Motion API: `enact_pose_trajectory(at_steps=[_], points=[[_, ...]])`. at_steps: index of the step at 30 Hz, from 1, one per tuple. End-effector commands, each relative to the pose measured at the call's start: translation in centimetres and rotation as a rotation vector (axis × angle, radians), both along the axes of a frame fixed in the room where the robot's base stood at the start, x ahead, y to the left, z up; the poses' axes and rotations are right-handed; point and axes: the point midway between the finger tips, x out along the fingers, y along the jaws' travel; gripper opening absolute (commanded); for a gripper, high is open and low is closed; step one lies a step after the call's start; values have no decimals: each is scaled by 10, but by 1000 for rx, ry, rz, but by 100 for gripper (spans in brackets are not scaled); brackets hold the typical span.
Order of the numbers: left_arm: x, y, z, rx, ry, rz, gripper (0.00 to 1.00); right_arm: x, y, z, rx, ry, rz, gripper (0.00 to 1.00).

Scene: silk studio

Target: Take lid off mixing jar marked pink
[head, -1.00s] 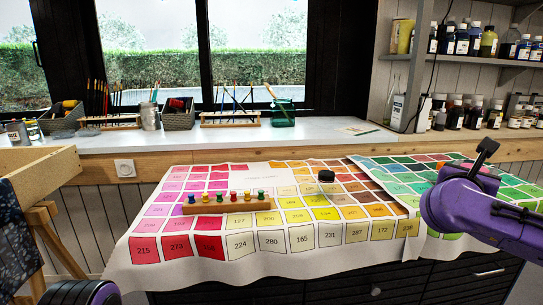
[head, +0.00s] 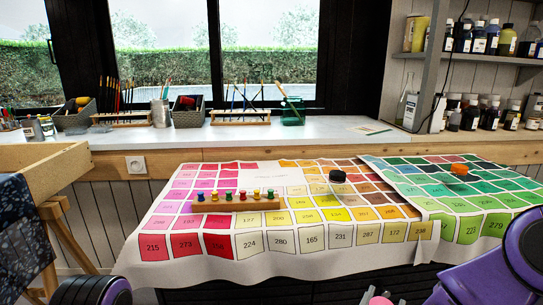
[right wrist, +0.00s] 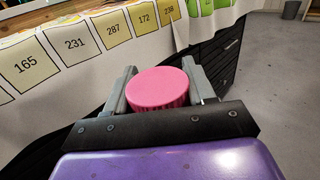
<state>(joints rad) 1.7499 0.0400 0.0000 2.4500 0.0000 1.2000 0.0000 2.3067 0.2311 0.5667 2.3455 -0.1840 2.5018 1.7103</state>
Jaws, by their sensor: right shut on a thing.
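My right gripper (right wrist: 158,72) is shut on a round pink lid (right wrist: 158,88) with a ribbed side, one grey finger on each side of it. Whether a jar hangs under the lid is hidden. In the head view a bit of this pink lid (head: 380,300) shows at the bottom edge, in front of the table, beside my purple right arm. On the cloth stand a jar with a black lid (head: 337,176) and one with an orange lid (head: 459,169). No pink-lidded jar shows on the cloth. My left gripper is out of view.
A numbered colour-chart cloth (head: 300,237) covers the table and hangs over its front. A wooden rack with coloured pegs (head: 235,205) lies at the left. Dark drawers (right wrist: 215,65) are just beyond the gripper. Open floor (right wrist: 275,100) shows at the right.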

Motion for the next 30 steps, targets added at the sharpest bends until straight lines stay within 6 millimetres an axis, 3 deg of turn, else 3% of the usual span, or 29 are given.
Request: enact_pose_trajectory(at_steps=[3,8,9,17,26,30], points=[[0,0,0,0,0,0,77,-16,17,-28,-5,5,91,0],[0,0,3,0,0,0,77,-28,34,-51,-1,3,166,0],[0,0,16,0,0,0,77,-23,37,-38,3,-2,184,0],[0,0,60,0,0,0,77,-3,58,-6,5,-1,330,0],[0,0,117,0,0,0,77,26,68,61,9,-2,506,0],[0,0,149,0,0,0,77,39,60,105,8,-4,574,0]])
